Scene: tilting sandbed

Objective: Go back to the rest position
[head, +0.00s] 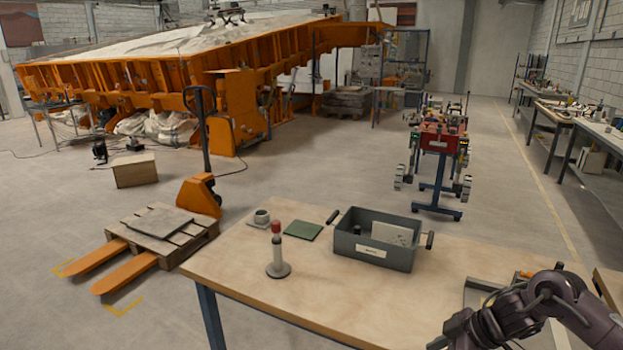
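My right arm comes in from the right edge over the front right of the wooden table (300,290). Its dark wrist and gripper (438,343) are cut off by the bottom edge of the head view, so I cannot see whether the fingers are open or shut. My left arm and gripper are not in view. On the table stand a grey bin (375,255) with black handles and items inside, an upright red-topped tool (277,255) on a round base, a green pad (303,232) and a small cup (261,217).
A shallow tray (480,294) lies partly behind my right arm. An orange pallet jack (199,195) and a pallet (160,235) stand left of the table. A wheeled rover on a blue stand (437,185) is beyond. The table's front middle is clear.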

